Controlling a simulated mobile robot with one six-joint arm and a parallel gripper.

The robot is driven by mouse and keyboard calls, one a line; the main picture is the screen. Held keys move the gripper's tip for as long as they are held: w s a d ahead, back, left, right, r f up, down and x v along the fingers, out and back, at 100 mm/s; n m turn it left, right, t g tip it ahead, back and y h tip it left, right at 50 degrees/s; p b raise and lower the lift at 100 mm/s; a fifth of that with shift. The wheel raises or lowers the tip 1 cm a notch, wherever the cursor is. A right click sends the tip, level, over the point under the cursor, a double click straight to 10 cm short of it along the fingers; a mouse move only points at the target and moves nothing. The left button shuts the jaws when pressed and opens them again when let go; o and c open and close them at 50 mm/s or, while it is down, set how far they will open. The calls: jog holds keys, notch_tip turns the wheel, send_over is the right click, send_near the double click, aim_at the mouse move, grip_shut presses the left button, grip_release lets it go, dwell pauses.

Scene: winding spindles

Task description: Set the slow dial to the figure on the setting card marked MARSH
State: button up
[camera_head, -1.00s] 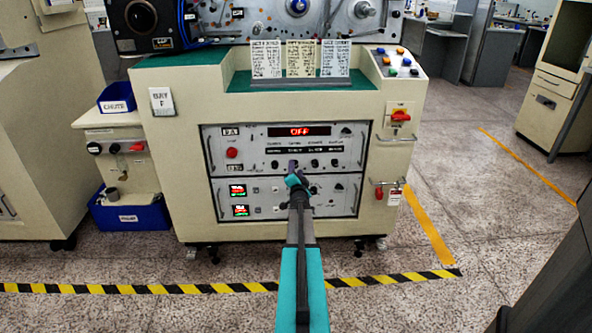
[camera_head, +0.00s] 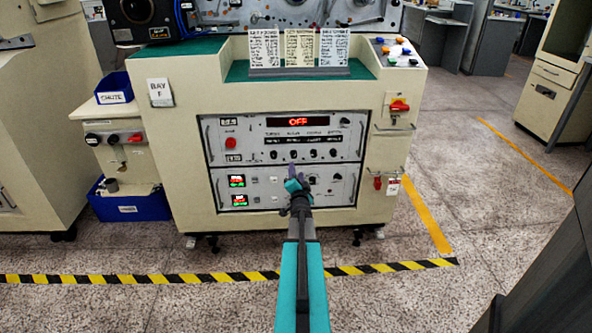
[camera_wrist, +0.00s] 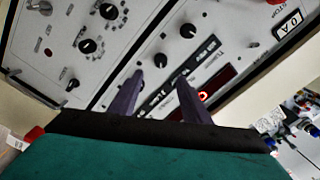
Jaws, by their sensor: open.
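Below, the upper panel has a red display reading OFF (camera_head: 298,122) and a row of small black knobs (camera_head: 313,154). I cannot tell which is the slow dial. My gripper (camera_head: 293,172) is in front of the panel, below the knob row. In the wrist view my gripper (camera_wrist: 160,77) is open and empty, its two fingers apart. A black knob (camera_wrist: 160,60) shows just past the fingertips; contact is not visible.
A red switch (camera_head: 399,106) is on the right of the cabinet. A blue bin (camera_head: 131,206) stands at the left. Black-and-yellow tape (camera_head: 140,278) crosses the floor in front.

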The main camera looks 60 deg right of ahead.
jog(key=shift+v, duration=1.4)
